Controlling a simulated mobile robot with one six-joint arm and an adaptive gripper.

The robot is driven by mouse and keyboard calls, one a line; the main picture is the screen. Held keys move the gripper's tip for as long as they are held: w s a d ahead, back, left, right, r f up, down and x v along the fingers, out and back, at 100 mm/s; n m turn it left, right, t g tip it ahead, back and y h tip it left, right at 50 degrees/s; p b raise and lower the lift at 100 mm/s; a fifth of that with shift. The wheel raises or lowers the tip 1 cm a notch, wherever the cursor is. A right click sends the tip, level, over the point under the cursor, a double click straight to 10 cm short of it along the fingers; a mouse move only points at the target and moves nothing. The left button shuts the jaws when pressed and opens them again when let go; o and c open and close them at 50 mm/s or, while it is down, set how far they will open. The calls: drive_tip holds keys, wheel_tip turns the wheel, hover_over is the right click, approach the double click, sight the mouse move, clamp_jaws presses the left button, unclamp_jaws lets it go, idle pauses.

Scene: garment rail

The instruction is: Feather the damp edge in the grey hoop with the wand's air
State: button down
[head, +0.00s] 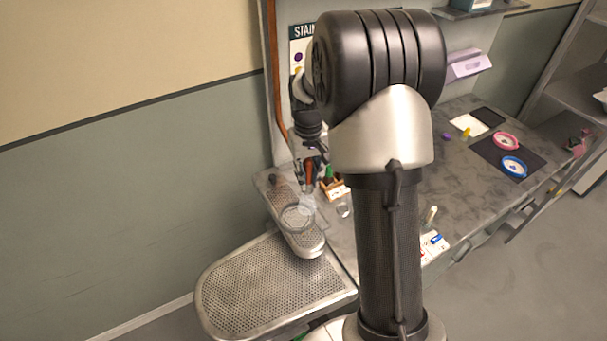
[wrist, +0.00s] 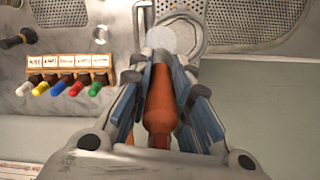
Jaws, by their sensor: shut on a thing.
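My gripper (wrist: 161,80) is shut on the orange-brown handle of the wand (wrist: 159,108). The wand's far end points at the grey hoop (wrist: 203,42) at the top of the wrist view. The hoop lies on a narrow perforated board. A pale round patch (wrist: 174,38) shows inside the hoop by the wand's end; I cannot tell whether it is damp cloth or air. In the head view the hoop (head: 283,222) lies on the narrow board, with the orange wand (head: 309,174) and my gripper (head: 309,160) just behind and above it. The damp edge is not clear.
A rack of bottles with coloured tips (wrist: 68,82) stands left of my gripper in the wrist view. A wide perforated board (head: 265,285) lies in front. Pink (head: 505,141) and blue (head: 514,167) hoops lie on a dark mat at the right.

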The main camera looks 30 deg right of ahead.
sight(308, 189)
drive_tip(key=shift+d+f+b, duration=0.3)
drive_tip(key=shift+f+b, duration=0.1)
drive_tip(key=shift+f, duration=0.2)
wheel_tip(308, 189, down, 5)
drive_tip(key=b, duration=0.3)
drive_tip(key=shift+r+b, duration=0.1)
drive_tip(key=shift+b, duration=0.2)
drive_tip(key=shift+a, duration=0.1)
drive_tip(key=shift+w, duration=0.1)
drive_tip(key=w+a+p, duration=0.1)
drive_tip(key=w+a, duration=0.2)
drive_tip(key=shift+w+p, duration=0.3)
idle(0.6)
drive_tip(key=shift+a, duration=0.15)
